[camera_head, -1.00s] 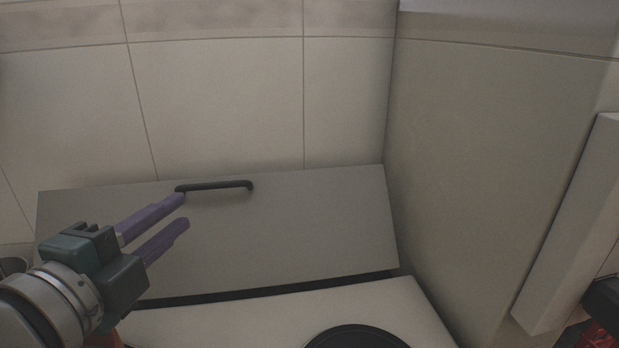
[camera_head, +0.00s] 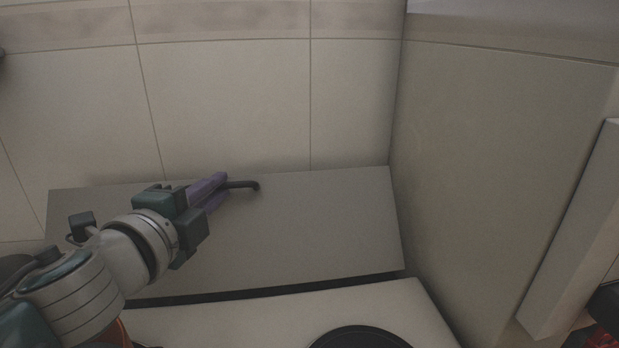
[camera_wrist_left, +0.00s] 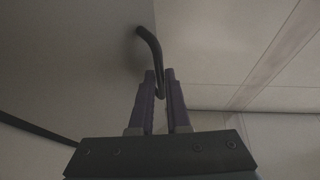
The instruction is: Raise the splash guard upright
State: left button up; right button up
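The splash guard (camera_head: 320,225) is a flat grey panel, tilted back with its top edge toward the tiled wall. Its dark bar handle (camera_head: 245,185) sits near the top edge, left of the middle; it also shows in the left wrist view (camera_wrist_left: 149,48). My left gripper (camera_head: 222,186) has its purple fingers at the left part of the handle. In the left wrist view the fingers (camera_wrist_left: 161,76) are close together with the handle between them. The fingers and wrist hide the handle's left end and part of the panel.
A pale surface (camera_head: 240,325) lies in front of the panel, with a dark gap between them. A round black item (camera_head: 360,338) sits on it at the bottom. A side wall (camera_head: 490,180) stands right beside the panel.

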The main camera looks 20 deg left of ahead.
pick_arm(q)
grip_shut()
jog(key=shift+r, duration=0.1)
dwell(1.2)
